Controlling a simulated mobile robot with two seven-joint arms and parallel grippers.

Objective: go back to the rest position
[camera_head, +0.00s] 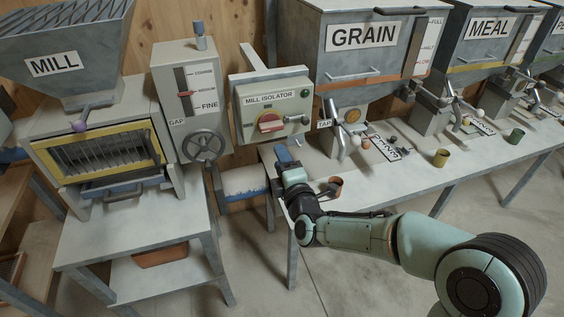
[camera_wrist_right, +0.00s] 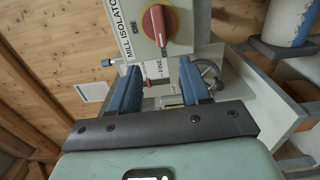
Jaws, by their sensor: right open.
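My right gripper (camera_head: 284,154) is in front of and just below the mill isolator box (camera_head: 243,117) in the head view, above the near left end of the long bench. In the right wrist view its two blue fingers (camera_wrist_right: 160,82) stand apart with nothing between them. The isolator's red knob (camera_head: 270,122) is clear of the fingers; the knob also shows beyond the fingertips in the wrist view (camera_wrist_right: 158,25). My right arm reaches in from the lower right. My left gripper is not in view.
The long bench (camera_head: 410,180) carries a copper cup (camera_head: 335,187) close to my right wrist, a yellow cup (camera_head: 440,158) and a green cup (camera_head: 515,136). The grain hopper (camera_head: 340,65) stands behind. The gap box with its handwheel (camera_head: 203,147) and the mill are left. Floor in front is open.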

